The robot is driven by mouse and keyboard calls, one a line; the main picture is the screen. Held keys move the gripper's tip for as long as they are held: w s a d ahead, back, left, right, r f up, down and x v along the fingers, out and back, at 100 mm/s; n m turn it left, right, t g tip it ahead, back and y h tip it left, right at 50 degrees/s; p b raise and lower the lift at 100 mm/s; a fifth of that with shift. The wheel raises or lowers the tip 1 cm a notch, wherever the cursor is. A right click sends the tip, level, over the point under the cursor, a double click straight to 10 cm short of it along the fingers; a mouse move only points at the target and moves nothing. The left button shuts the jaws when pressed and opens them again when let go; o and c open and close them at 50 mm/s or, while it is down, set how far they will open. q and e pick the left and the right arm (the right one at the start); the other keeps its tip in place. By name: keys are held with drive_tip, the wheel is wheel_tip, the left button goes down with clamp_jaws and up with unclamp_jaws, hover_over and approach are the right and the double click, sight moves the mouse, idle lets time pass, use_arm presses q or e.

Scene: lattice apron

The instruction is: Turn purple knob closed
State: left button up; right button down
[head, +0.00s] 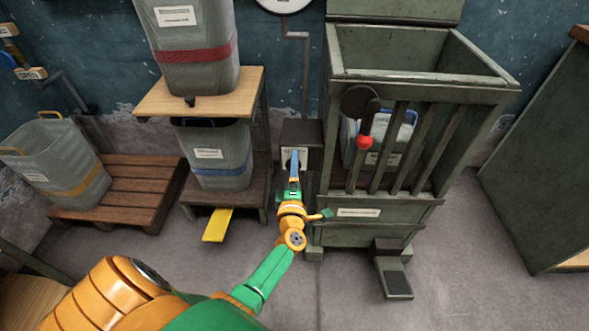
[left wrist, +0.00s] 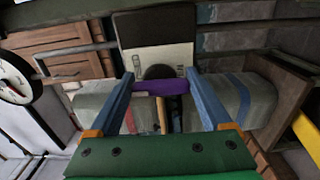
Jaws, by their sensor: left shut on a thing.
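The purple knob (left wrist: 160,87) shows in the left wrist view as a short purple bar. It lies across the gap between the two blue fingers of my left gripper (left wrist: 160,79), with a finger at each end. A dark round part and a pale plate (left wrist: 182,54) are behind it. In the head view my left gripper (head: 293,158) reaches the pale plate (head: 302,153) on a dark box (head: 302,132); the knob is hidden there by the gripper. My left gripper is shut on the knob. My right gripper is not in view.
A green metal frame with slanted bars (head: 424,208) and a red-ended lever (head: 364,142) stands close right of the gripper. A wooden-topped stand (head: 247,88) with grey bins (head: 190,62) is on the left. A yellow pedal (head: 216,225) sticks out low. The floor in front is clear.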

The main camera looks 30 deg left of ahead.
use_arm(q)
drive_tip(key=o, duration=1.2)
drive_tip(key=shift+c, duration=0.2)
drive_tip(key=p+v, duration=0.1)
drive_tip(key=v, duration=0.6)
